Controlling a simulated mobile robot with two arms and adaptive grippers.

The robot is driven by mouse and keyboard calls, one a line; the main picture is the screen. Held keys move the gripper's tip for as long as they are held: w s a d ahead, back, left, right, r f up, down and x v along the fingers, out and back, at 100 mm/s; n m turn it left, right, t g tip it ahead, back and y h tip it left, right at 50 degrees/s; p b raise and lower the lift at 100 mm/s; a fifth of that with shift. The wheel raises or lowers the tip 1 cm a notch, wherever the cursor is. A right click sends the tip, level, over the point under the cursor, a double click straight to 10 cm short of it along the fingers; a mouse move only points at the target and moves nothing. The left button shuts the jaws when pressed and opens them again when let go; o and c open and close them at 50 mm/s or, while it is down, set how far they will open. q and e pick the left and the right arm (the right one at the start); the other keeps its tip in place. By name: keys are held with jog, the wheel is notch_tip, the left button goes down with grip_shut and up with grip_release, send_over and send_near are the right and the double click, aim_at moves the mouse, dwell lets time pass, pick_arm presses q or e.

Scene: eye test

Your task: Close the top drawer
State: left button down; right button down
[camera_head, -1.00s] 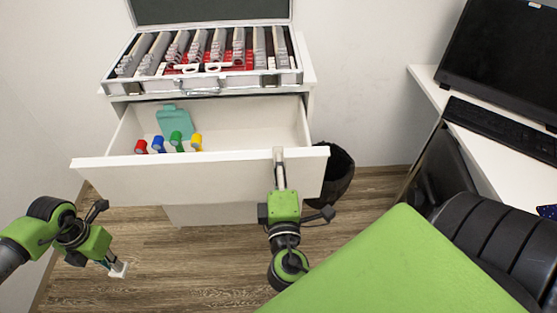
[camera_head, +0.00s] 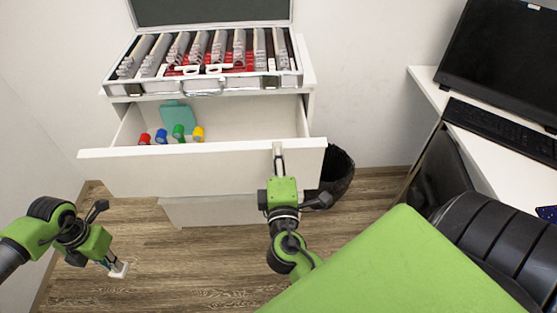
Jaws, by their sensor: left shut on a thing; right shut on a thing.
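The white top drawer (camera_head: 200,172) is pulled out of the cabinet, and its front stands well forward of the cabinet. My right gripper (camera_head: 278,152) is shut on the top edge of the drawer front, right of its middle. My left gripper (camera_head: 115,266) is low at the left, apart from the drawer, shut on a small white thing (camera_head: 121,271) that I cannot identify. Inside the drawer are a teal case (camera_head: 178,114) and several small bottles with red, blue, green and yellow caps (camera_head: 179,131).
An open lens case (camera_head: 205,84) stands on the cabinet. A black bin (camera_head: 338,175) is right of the drawer. A white desk (camera_head: 490,125) with a monitor and keyboard (camera_head: 500,130) is at the right. Wooden floor is clear below the drawer.

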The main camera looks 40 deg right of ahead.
pick_arm(q)
jog(key=shift+f+b, duration=0.4)
pick_arm(e)
jog(key=x, duration=1.9)
jog(key=shift+r, duration=0.2)
jog(key=c, duration=2.2)
grip_release()
jog(key=shift+w+f, duration=0.1)
jog(key=shift+w, duration=0.05)
pick_arm(q)
jog(key=shift+w, duration=0.1)
pick_arm(e)
jog(key=shift+f, duration=0.1)
